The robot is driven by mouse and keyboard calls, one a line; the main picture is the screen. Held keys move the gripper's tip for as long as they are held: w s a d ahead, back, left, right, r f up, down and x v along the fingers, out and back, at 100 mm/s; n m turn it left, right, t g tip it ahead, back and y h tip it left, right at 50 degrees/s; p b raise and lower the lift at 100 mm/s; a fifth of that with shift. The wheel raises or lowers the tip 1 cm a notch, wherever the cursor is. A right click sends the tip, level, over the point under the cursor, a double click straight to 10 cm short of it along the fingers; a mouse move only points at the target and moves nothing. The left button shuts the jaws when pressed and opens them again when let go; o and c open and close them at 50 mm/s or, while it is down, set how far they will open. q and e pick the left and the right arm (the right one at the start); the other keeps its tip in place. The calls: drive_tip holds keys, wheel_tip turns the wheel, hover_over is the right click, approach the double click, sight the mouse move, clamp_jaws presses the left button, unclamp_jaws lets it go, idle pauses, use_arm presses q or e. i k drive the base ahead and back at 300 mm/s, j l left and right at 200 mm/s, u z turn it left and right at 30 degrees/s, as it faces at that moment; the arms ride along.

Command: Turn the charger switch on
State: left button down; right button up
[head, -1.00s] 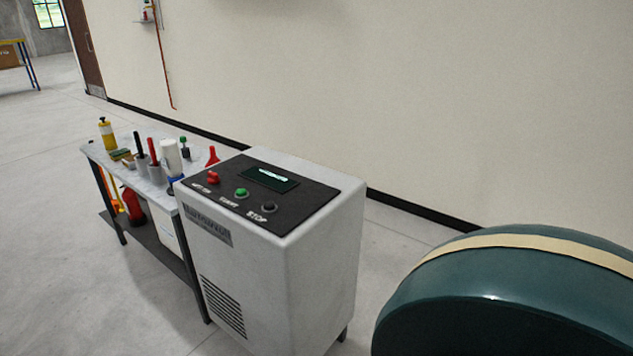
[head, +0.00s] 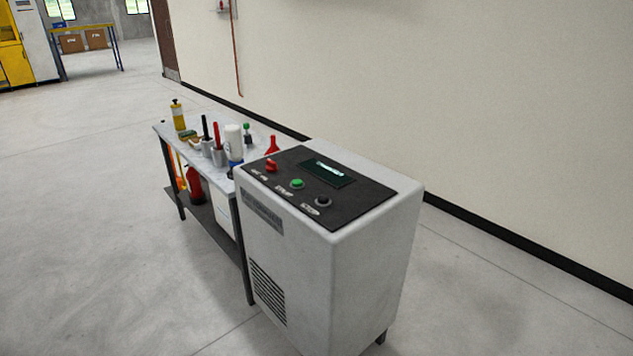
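The charger is a light grey cabinet (head: 360,275) standing in the middle of the head view. Its sloped top carries a black control panel (head: 350,206). On the panel are a red switch (head: 271,166) at the left, a green button (head: 297,184) in the middle and a black button (head: 323,202) at the right. A dark display (head: 327,172) with small lit text sits behind them. The labels are too blurred to read surely, and the switch's setting cannot be told. Neither gripper is in view.
A narrow bench (head: 172,136) adjoins the cabinet's left side. It holds a yellow bottle (head: 178,117), a white container (head: 233,143) and other small items. A beige wall (head: 450,100) runs behind. The floor (head: 90,240) is clear at left and at far right.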

sight(272, 167)
drive_tip(key=j+z, duration=0.15)
drive_tip(key=z, duration=0.5)
drive_tip(key=j+z, duration=0.35)
drive_tip(key=j, duration=0.15)
drive_tip(key=j+z, duration=0.3)
drive_tip(key=j, duration=0.25)
